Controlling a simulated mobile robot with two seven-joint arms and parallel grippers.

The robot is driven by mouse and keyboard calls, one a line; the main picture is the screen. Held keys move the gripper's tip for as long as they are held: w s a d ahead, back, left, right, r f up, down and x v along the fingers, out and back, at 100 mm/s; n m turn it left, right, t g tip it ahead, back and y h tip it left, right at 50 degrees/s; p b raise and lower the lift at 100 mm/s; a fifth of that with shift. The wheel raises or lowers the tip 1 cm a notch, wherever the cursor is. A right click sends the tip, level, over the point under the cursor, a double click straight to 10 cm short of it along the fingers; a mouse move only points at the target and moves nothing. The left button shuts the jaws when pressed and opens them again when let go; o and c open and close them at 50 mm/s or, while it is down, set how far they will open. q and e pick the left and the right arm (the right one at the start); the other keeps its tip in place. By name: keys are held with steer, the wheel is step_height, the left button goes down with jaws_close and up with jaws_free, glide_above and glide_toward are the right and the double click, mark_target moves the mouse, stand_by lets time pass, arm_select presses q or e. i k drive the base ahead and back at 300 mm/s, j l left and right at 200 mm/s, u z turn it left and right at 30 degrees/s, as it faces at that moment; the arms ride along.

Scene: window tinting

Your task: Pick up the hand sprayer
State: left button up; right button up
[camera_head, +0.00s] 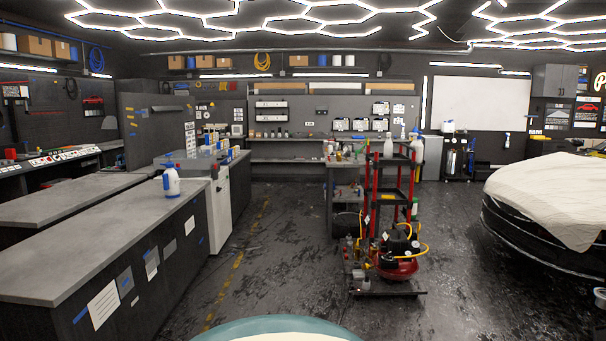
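A white hand sprayer with a blue top (171,182) stands upright on the grey counter (90,228) at the left, near the counter's far right end. Nothing touches it but the counter top. Neither of my grippers shows in this view, so how they stand cannot be seen.
A red-and-black cart (377,190) with bottles on top stands right of centre, beside a red compressor (396,262) with yellow hoses. A car under a cream cover (555,195) is at the right. The dark floor (270,240) between counter and cart is clear.

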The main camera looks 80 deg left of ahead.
mark_target(172, 181)
steer(key=u, duration=3.45)
steer(key=i+l, duration=0.15)
steer(key=i, duration=0.4)
steer(key=i+l, duration=0.1)
steer(key=i, duration=0.45)
steer(key=i+l, duration=0.15)
steer(key=i, duration=0.4)
steer(key=i+l+u, duration=0.1)
steer(key=i, duration=0.45)
steer(key=i+l, duration=0.2)
steer(key=i, duration=0.3)
steer(key=i+l, duration=0.15)
steer(key=i, duration=0.4)
steer(key=i+l, duration=0.2)
steer(key=i, duration=0.35)
steer(key=u, duration=0.4)
